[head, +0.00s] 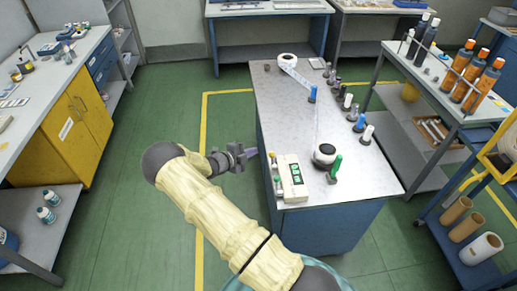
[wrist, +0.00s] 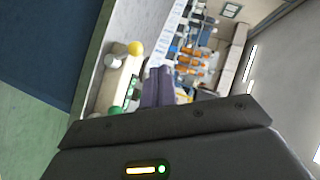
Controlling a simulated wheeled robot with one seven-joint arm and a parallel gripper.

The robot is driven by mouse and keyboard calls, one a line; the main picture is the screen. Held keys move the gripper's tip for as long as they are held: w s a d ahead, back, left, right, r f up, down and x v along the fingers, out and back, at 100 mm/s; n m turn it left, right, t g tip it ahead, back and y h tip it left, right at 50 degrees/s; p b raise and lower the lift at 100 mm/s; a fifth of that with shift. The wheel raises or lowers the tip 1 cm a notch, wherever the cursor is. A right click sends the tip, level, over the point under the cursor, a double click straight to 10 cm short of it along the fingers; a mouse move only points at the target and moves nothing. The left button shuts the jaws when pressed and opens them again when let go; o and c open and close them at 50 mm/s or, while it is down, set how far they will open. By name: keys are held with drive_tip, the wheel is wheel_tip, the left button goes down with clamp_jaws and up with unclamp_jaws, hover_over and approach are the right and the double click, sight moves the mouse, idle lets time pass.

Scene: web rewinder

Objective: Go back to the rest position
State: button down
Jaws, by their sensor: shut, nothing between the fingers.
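My gripper (head: 250,153) is at the end of my arm, just off the left edge of the metal-topped rewinder table (head: 285,112) in the head view. Its fingers (wrist: 157,88) are together in the wrist view, with nothing held.
A yellow cabinet (head: 75,130) is at left. Green floor (head: 130,215) is clear left of my arm.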

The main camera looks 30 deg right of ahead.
drive_tip(key=shift+s+a+r, duration=0.1)
drive_tip(key=shift+a+r, duration=0.2)
drive_tip(key=shift+a, duration=0.25)
drive_tip(key=s+a+r+n+y, duration=0.4)
drive_tip(key=s+r+n, duration=0.3)
drive_tip(key=s+n, duration=0.2)
drive_tip(key=s+a+r+n+g+y, duration=0.1)
drive_tip(key=s+a+r+n+y, duration=0.4)
drive_tip(key=s+n, duration=0.4)
drive_tip(key=s+a+r+n+y, duration=0.4)
drive_tip(key=s+r+n, duration=0.4)
drive_tip(key=s+n, duration=0.2)
drive_tip(key=shift+a+r+y, duration=0.4)
drive_tip(key=shift+a, duration=0.5)
